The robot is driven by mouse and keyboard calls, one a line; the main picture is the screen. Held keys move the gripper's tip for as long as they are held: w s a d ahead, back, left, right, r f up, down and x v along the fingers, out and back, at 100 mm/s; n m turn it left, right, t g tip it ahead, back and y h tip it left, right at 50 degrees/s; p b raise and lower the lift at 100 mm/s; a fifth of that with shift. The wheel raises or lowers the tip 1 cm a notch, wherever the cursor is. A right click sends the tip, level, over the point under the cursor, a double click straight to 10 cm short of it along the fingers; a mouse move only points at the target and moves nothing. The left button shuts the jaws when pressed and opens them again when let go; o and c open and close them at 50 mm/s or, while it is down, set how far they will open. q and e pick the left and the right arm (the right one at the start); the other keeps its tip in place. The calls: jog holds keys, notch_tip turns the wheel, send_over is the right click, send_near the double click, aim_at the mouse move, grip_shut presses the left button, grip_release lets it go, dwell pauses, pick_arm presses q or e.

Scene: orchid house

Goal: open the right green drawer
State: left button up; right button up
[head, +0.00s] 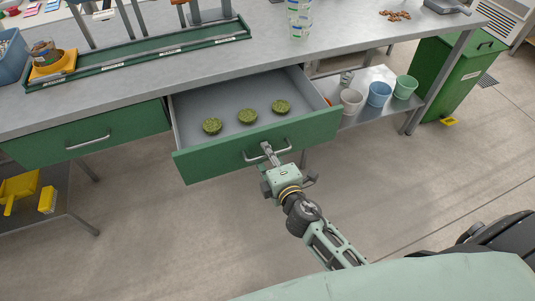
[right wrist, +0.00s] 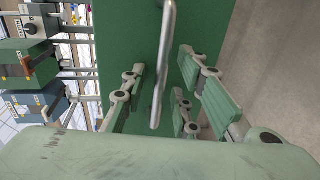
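The right green drawer (head: 300,133) is pulled well out from under the bench, with its grey inside showing. In the right wrist view the handle (right wrist: 164,60) runs between the spread fingers of the right gripper (right wrist: 163,85), with gaps on both sides. The left gripper is not in view.
The left green drawer (head: 90,140) is shut. Pots, including a blue one (head: 379,94), stand on a low shelf at right. A green bin (head: 458,77) stands beyond it. The grey bench top (head: 270,50) is above. The floor in front is clear.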

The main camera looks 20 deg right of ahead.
jog(key=shift+s, duration=0.1)
jog(key=v, duration=1.1)
jog(key=shift+s, duration=0.4)
jog(key=s+f+m+g, duration=0.3)
jog(key=s+f, duration=0.2)
jog(key=f, duration=0.8)
jog(key=s+f+m+g, duration=0.4)
jog(key=f, duration=1)
jog(key=s+d+f+m+g, duration=0.2)
jog(key=s+f+m, duration=0.1)
jog(key=s+f, duration=0.3)
jog(key=s+d+f+m+g, duration=0.1)
jog(key=s+f+m+g, duration=0.2)
jog(key=s, duration=0.8)
jog(key=s+d+f+m+g, duration=0.2)
jog(key=s+f+m, duration=0.1)
jog(key=s+f, duration=0.5)
jog(key=shift+s+d+f+g+h+p, duration=0.3)
jog(key=shift+s+d+f+p, duration=0.05)
jog(key=shift+s+p, duration=0.05)
